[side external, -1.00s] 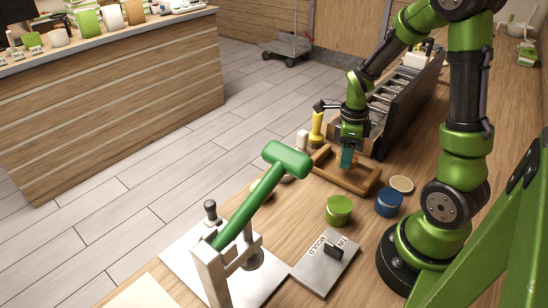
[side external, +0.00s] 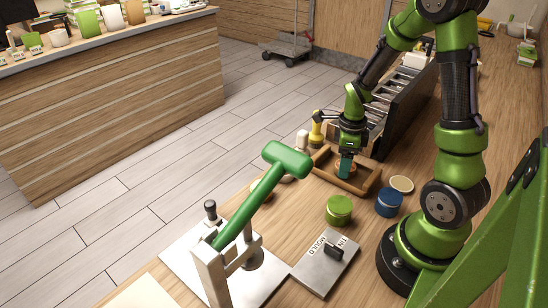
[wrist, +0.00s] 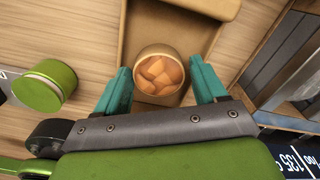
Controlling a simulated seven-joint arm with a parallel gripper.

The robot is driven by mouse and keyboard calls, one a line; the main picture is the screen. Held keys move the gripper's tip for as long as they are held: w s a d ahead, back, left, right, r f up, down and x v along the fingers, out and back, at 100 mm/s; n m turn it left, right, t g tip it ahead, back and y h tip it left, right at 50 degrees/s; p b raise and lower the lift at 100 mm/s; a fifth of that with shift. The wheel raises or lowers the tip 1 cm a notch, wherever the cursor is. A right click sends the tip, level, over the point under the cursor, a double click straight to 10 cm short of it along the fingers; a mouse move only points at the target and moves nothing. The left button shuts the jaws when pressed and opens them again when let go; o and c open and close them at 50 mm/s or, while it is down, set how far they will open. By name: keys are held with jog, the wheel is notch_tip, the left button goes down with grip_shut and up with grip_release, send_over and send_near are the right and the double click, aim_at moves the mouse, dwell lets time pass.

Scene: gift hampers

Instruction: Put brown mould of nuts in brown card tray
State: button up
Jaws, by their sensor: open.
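The brown mould of nuts (wrist: 158,72) is a round brown cup filled with tan-orange pieces. In the wrist view it sits upright within the brown card tray (wrist: 205,8), near the tray's near end. My gripper (wrist: 163,88) is open, with one teal finger on each side of the mould and a visible gap at each side. In the side view my gripper (side external: 346,168) is down inside the tray (side external: 358,188), and its fingers mostly hide the mould.
A green tin (side external: 339,211), a blue tin (side external: 389,203) and a pale round lid (side external: 401,184) stand right of the tray. A yellow bottle (side external: 317,130) stands behind it. A green-handled press (side external: 250,200) and a "TIN MOULD" plate (side external: 318,268) are nearer the camera.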

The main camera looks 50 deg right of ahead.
notch_tip(320, 180, up, 12)
jog(key=f, duration=0.1)
jog(key=s+a+r+n+t+y, duration=0.1)
jog(key=a+r+n+t, duration=0.2)
jog(key=a+n, duration=0.6)
jog(key=s+a+r+n+t+y, duration=0.1)
jog(key=a+r+n+t, duration=0.3)
jog(key=n, duration=1.3)
jog(key=s+a+r, duration=0.1)
jog(key=a+r, duration=0.3)
jog(key=a, duration=0.1)
jog(key=shift+a+n, duration=0.3)
jog(key=shift+n, duration=0.1)
jog(key=shift+c, duration=0.5)
